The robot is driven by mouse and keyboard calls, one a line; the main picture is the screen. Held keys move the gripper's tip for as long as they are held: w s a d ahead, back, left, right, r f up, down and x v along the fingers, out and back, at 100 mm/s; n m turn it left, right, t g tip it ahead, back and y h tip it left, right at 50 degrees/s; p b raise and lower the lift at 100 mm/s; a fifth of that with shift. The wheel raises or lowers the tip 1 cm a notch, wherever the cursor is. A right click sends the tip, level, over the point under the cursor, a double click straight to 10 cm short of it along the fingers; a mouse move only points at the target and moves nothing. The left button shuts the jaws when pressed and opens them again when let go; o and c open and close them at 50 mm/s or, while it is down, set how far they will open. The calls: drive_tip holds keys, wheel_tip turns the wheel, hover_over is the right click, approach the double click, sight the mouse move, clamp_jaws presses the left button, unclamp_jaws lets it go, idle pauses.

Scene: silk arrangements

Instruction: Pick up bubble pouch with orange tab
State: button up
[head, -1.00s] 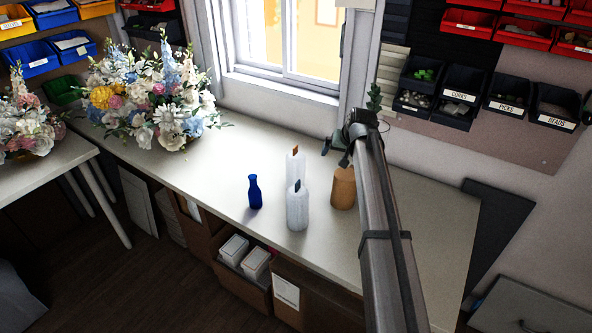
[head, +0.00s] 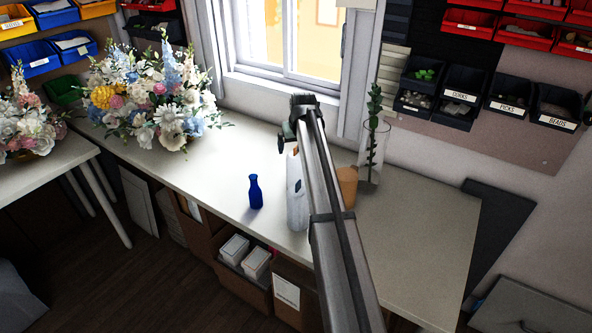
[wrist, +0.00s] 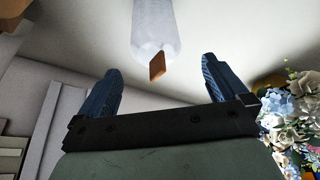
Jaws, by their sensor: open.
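The bubble pouch with orange tab (wrist: 156,30) is whitish and translucent. In the wrist view its orange tab points toward my gripper (wrist: 158,68), between and just beyond the fingertips. My gripper's two blue fingers are wide apart with nothing between them. In the head view this pouch (head: 292,172) stands on the table, mostly hidden behind my arm and the front pouch.
A blue bottle (head: 255,191) stands left of the pouches. A tan container (head: 348,184) and a clear vase with a green stem (head: 374,150) stand to the right. A large bouquet (head: 155,100) fills the table's far left. The right end of the table is clear.

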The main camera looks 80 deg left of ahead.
sight(296, 155)
drive_tip(key=shift+w+d+x, duration=0.1)
drive_tip(key=shift+w+x, duration=0.05)
drive_tip(key=shift+x, duration=1.65)
drive_tip(key=shift+w+d+x, duration=0.1)
drive_tip(key=shift+d+x, duration=0.05)
drive_tip(key=shift+x, duration=1.6)
drive_tip(key=shift+f, duration=0.1)
drive_tip(key=shift+c, duration=0.3)
drive_tip(key=c, duration=1.1)
